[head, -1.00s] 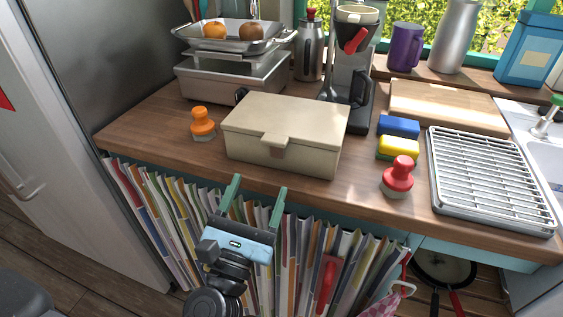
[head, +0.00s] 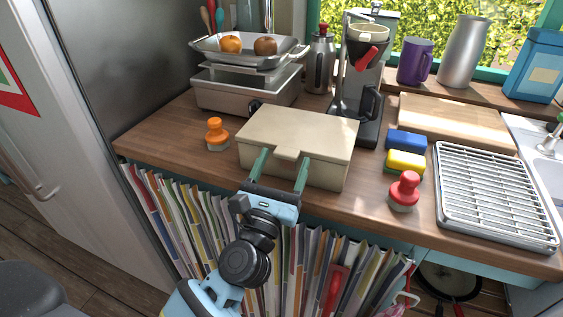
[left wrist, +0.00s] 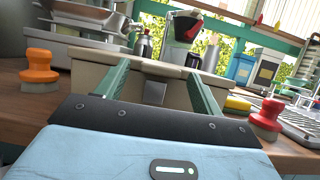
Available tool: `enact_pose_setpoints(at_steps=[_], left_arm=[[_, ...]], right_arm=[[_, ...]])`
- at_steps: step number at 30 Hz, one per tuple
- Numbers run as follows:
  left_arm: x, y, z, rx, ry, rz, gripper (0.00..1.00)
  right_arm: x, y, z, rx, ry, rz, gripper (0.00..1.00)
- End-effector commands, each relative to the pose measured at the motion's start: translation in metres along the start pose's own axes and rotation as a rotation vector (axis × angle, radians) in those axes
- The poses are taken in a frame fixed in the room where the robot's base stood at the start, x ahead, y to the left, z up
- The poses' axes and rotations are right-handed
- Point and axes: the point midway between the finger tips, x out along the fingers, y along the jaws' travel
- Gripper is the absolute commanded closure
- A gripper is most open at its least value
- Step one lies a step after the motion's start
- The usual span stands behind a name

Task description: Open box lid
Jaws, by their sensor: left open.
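A cream box (head: 310,148) with its lid (head: 300,128) shut sits on the wooden counter. A small latch tab (left wrist: 155,92) shows on the middle of its front in the left wrist view. My left gripper (head: 283,165) is open at the front of the box, its two green fingers pointing at it, one on each side of the tab. I cannot tell whether the fingers touch the box. My right gripper is not in view.
An orange-handled brush (head: 217,134) stands left of the box. A red-handled brush (head: 404,192), blue and yellow sponges (head: 405,162) and a drying rack (head: 495,195) are to the right. A scale (head: 250,90) and coffee maker (head: 362,85) stand behind.

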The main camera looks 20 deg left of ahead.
Motion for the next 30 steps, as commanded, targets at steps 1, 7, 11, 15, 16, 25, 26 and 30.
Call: enact_pose_setpoints(at_steps=[1,7,11,15,16,25,26,30], left_arm=[[0.0017,0.0001,0.0000,0.000,0.000,0.000,0.33],[0.0021,0.0001,-0.0011,0.000,0.002,0.000,0.33],[0.0020,0.0000,-0.0010,0.000,0.002,0.000,0.42],[0.0019,0.0000,-0.0009,0.001,0.002,0.000,0.60],[0.0019,0.0000,-0.0009,0.001,0.001,0.000,0.64],[0.0020,0.0000,-0.0007,0.001,0.001,0.000,0.96],[0.0022,0.0000,-0.0007,0.001,0.001,0.000,0.96],[0.0063,0.0000,0.0000,0.002,0.000,0.000,0.96]], right_arm=[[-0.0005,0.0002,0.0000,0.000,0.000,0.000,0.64],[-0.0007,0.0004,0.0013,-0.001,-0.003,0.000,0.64],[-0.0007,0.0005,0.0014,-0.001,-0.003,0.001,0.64],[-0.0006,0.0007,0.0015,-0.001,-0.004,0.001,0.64],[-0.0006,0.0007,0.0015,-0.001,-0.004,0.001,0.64],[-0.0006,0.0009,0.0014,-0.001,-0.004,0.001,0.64],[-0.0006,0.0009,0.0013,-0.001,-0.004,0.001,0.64],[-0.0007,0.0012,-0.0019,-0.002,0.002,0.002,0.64]])
